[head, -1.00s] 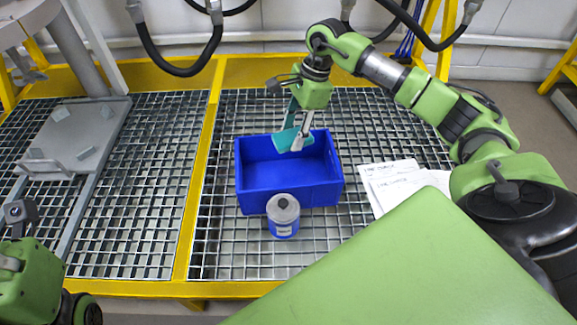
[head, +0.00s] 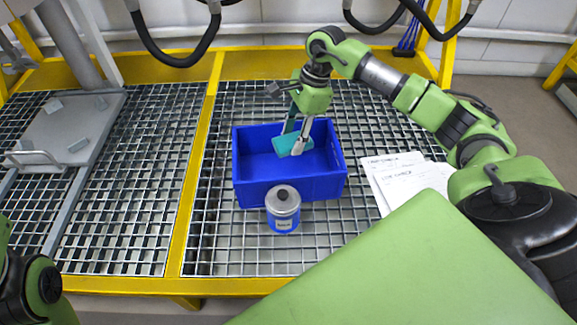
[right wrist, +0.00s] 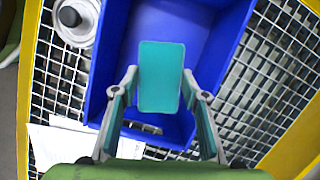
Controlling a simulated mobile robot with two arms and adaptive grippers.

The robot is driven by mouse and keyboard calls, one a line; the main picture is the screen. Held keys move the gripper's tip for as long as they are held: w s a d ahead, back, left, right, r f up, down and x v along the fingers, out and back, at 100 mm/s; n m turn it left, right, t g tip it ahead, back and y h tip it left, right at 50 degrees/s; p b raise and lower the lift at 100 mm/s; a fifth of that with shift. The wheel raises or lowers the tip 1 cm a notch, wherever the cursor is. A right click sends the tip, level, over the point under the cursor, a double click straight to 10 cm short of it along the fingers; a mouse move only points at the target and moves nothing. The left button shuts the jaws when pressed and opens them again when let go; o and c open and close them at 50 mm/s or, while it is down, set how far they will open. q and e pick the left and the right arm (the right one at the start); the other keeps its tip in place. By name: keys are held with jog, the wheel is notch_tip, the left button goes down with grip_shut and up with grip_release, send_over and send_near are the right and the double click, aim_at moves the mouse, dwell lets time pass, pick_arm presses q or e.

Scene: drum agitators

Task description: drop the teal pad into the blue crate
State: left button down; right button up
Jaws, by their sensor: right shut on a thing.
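The teal pad (head: 290,146) is a flat rectangular piece held in my right gripper (head: 292,148). In the right wrist view the pad (right wrist: 161,75) sits between the two fingertips of the gripper (right wrist: 161,82). The fingers are shut on its sides. The blue crate (head: 292,189) is an open box on the grating. The pad is over the crate's opening, within its walls as seen from the head; whether it touches the floor cannot be told. The crate's inner wall also shows behind the pad in the right wrist view (right wrist: 215,30). My left gripper is out of view.
A blue and grey lidded can (head: 283,212) stands close in front of the crate. White paper sheets (head: 405,180) lie right of it. A grey plate with a handle (head: 70,135) is on the left. Yellow beams (head: 190,190) frame the grating. Black hoses hang at the back.

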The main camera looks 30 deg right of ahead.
jog(key=o, duration=1)
jog(key=shift+r, duration=0.1)
jog(key=v, duration=1.2)
